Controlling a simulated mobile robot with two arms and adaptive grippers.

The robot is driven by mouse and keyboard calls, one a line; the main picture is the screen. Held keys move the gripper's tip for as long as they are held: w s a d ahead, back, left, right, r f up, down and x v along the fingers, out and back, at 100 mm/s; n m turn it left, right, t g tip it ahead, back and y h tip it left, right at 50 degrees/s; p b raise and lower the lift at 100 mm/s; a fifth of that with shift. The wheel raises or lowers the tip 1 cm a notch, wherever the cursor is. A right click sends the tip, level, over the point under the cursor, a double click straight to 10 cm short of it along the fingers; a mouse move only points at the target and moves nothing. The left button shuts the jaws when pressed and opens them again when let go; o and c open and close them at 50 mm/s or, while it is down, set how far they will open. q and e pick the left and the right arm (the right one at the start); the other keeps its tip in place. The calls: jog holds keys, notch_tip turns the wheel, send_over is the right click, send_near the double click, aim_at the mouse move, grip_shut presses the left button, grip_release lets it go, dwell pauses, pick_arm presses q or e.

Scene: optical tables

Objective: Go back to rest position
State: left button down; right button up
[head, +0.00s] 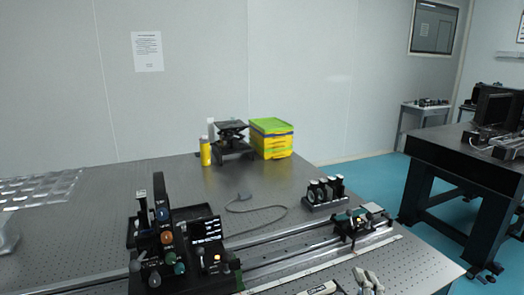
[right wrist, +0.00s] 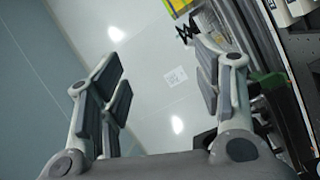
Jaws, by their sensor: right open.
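My right gripper (right wrist: 160,95) is open, with nothing between its fingers in the right wrist view. In the head view, the grey part at the bottom edge, right of centre, looks like the same gripper (head: 369,280), in front of the optical table's (head: 285,165) rail. My left gripper is not in view.
A black holder with coloured knobs (head: 166,237) stands on the table at front centre-left. A long rail (head: 290,255) carries a small optical mount (head: 357,224). Behind are a lens rack (head: 324,194), yellow-green boxes (head: 271,138), a black lab jack (head: 231,140) and a yellow bottle (head: 205,152). Another dark table (head: 450,160) stands right.

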jog(key=s+d+f+m+g+h, duration=0.25)
jog(key=s+f+m+g, duration=0.3)
jog(key=f, duration=0.35)
jog(key=s+a+f+m+g+y, duration=0.1)
jog(key=s+f+m+g, duration=0.2)
jog(key=s+f+g, duration=0.5)
jog(key=s+a+f+m+g+y, duration=0.1)
jog(key=s+f+m+y, duration=0.2)
jog(key=s, duration=0.9)
notch_tip(320, 180, down, 27)
jog(key=s+g+h, duration=0.1)
jog(key=s, duration=0.1)
jog(key=s+d+f+g, duration=0.1)
jog(key=s+d+f, duration=0.1)
jog(key=s+f, duration=1.3)
jog(key=shift+s+d+f, duration=0.3)
jog(key=shift+d, duration=0.05)
jog(key=shift+g+h, duration=0.25)
